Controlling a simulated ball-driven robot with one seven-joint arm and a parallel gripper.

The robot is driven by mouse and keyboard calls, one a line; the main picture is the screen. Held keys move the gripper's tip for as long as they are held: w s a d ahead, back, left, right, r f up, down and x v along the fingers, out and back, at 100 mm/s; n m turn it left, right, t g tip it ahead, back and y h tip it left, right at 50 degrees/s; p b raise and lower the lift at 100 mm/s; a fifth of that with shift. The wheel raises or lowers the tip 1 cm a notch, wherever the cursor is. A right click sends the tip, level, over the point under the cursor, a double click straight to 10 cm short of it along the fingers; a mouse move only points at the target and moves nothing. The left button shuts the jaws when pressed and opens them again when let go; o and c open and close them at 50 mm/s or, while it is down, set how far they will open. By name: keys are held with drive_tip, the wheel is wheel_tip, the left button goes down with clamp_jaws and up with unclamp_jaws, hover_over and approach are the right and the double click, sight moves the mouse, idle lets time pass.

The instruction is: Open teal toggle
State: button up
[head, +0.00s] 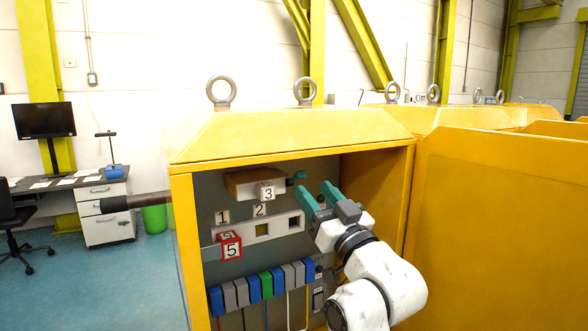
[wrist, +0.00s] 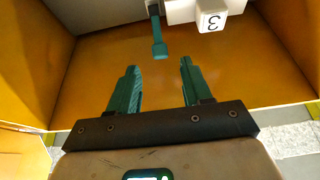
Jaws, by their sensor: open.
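The teal toggle (head: 298,175) is a small lever that sticks out to the right of the brown block with the number 3 cube, inside the yellow cabinet. In the wrist view the toggle (wrist: 159,48) hangs at the top middle, with a thin stem and a wider end. My gripper (head: 317,195) has teal fingers and is inside the cabinet opening, just right of and below the toggle. In the wrist view my gripper (wrist: 158,68) is open and empty, and the toggle's end lies between the lines of the two fingers, apart from both.
The number 3 cube (head: 265,191) is close beside the toggle. Number 1 (head: 222,216), number 2 (head: 260,210) and the red-framed number 5 cube (head: 230,247) sit to the left. Blue, grey and green breakers (head: 266,284) line up below. The yellow cabinet door (head: 500,220) stands at the right.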

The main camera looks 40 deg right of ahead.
sight(303, 177)
drive_tip(key=p+x, duration=0.2)
drive_tip(key=x, duration=0.7)
drive_tip(key=shift+w+f, duration=0.1)
clamp_jaws()
drive_tip(key=shift+f, duration=0.1)
